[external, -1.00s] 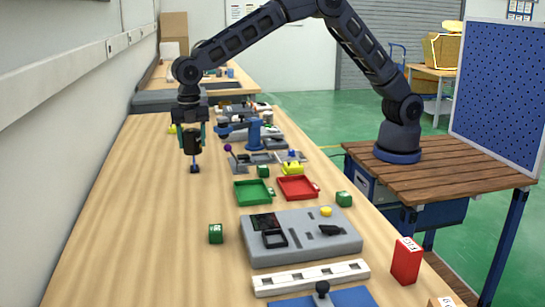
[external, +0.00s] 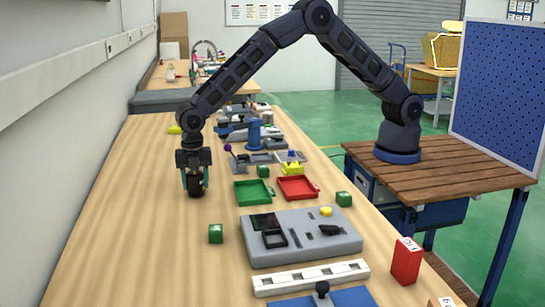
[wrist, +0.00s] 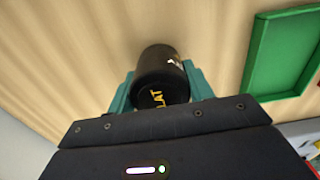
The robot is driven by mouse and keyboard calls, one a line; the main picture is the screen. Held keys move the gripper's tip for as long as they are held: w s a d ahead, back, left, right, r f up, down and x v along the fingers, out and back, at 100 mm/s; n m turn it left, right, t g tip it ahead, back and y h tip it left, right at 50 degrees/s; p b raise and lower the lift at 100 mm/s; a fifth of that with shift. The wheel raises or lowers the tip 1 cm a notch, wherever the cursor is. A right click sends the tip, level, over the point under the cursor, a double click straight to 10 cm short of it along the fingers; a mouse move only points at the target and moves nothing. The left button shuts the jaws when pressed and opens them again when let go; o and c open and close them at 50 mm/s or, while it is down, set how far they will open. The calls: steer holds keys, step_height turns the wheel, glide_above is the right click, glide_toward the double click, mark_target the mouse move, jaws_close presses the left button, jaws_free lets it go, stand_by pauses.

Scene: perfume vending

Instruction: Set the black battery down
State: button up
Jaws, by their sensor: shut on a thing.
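The black battery (wrist: 163,66) is a dark cylinder with yellow lettering, partly read as "LAT", on the end facing the wrist camera. My gripper (wrist: 160,84) is shut on it, with one teal finger on each side. In the external view my gripper (external: 195,178) points down over the left part of the wooden table, and the battery (external: 195,186) shows between and below the fingers. It is left of the green tray (external: 253,192). Whether the battery's lower end touches the table cannot be told.
A red tray (external: 298,188) is right of the green one. The bench surface (external: 130,225) left of my gripper is clear. A wall (external: 60,150) runs along the left.

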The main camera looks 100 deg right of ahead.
steer(key=shift+f, duration=0.25)
steer(key=shift+f, duration=0.1)
steer(key=o, duration=1.2)
